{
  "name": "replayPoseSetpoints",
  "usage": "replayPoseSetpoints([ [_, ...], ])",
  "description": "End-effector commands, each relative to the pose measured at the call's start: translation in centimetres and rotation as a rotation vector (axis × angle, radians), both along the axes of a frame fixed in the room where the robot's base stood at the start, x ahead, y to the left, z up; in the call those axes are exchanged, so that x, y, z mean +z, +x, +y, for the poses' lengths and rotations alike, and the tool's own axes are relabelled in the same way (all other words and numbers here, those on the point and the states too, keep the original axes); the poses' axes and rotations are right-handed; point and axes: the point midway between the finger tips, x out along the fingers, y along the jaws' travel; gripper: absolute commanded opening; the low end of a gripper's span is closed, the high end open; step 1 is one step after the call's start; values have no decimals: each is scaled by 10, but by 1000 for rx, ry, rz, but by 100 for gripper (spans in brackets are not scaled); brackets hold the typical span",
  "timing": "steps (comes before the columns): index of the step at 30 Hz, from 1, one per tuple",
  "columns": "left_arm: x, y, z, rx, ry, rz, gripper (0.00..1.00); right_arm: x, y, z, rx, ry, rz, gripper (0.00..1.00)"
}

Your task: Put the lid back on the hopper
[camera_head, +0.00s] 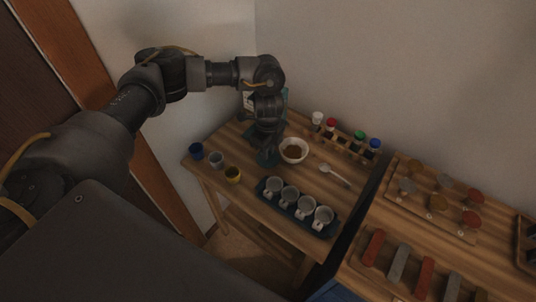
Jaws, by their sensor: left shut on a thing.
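My left gripper (266,132) reaches down over the back left part of the wooden table, between the wall and a white bowl. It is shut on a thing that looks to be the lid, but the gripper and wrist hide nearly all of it. My right gripper is not in view.
A white bowl (293,151) stands close right of the gripper. A bottle rack (345,148), a white spoon (334,174) and a second table lie right.

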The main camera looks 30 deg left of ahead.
Motion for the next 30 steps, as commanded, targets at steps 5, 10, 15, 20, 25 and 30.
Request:
replayPoseSetpoints([
  [5,39,-24,-13,-8,0,-9,0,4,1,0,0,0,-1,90],
  [10,58,-55,-28,-7,0,-4,0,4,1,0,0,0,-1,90],
  [15,71,-82,-43,-7,0,-5,0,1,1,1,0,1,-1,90],
  [20,80,-100,-52,-4,0,-4,0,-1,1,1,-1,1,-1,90],
  [25,85,-110,-57,-1,0,-4,0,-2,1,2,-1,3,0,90],
  [30,86,-113,-59,1,1,-2,0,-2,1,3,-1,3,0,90],
])
